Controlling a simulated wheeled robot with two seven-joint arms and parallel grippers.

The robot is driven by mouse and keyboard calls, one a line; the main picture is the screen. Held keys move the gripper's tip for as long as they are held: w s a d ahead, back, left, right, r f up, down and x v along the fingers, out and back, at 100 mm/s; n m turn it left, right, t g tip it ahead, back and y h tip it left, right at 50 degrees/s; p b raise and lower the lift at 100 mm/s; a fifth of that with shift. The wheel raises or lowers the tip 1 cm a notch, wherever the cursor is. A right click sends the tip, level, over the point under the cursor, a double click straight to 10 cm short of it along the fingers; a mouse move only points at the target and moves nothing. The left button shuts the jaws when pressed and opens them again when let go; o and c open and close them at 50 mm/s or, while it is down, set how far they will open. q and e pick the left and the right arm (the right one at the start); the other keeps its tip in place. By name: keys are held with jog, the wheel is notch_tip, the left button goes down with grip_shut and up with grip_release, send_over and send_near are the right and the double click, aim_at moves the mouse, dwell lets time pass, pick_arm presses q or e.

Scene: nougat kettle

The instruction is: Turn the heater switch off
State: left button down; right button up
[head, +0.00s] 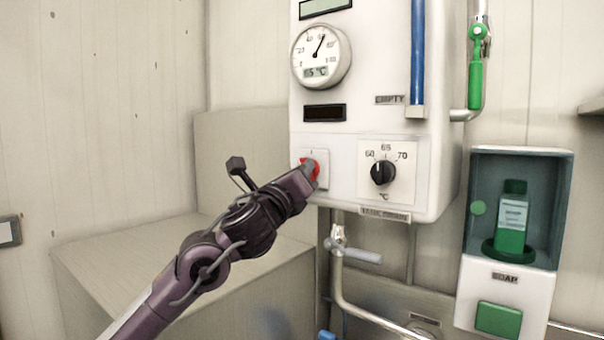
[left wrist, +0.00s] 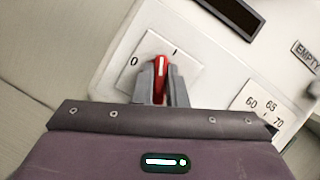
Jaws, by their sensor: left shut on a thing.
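The heater switch is a red knob (head: 308,167) on a small white plate at the lower left of the white boiler's front (head: 345,185). In the left wrist view, the red knob (left wrist: 160,68) shows between the two grey fingers of my left gripper (left wrist: 161,84), which is shut on it. The knob's white line points between the marks 0 (left wrist: 134,61) and I (left wrist: 174,51). In the head view, my left gripper (head: 309,176) reaches in from the lower left and covers part of the knob. My right gripper is not in view.
A black temperature dial (head: 383,172) sits right of the switch. A round gauge (head: 320,56) is above. A pipe valve with a grey handle (head: 355,254) is below the boiler. A soap dispenser (head: 506,290) hangs at the right.

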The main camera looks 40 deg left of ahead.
pick_arm(q)
jog(key=shift+r+n+g+y+p, duration=0.1)
jog(key=shift+n+g+y+p, duration=0.55)
jog(key=shift+n+p, duration=1.4)
jog(key=shift+f+n+g+y+p, duration=0.15)
jog(key=shift+n+g+p, duration=1.05)
jog(key=shift+n, duration=1.55)
jog(key=shift+r+n+g+y+p, duration=0.15)
jog(key=shift+n+g+y+p, duration=0.45)
jog(key=shift+n+p, duration=1.5)
jog(key=shift+n+b, duration=0.3)
jog(key=shift+n, duration=0.1)
jog(key=c, duration=1.5)
grip_release()
jog(key=shift+o, duration=0.2)
jog(key=v, duration=0.7)
jog(key=shift+s, duration=0.35)
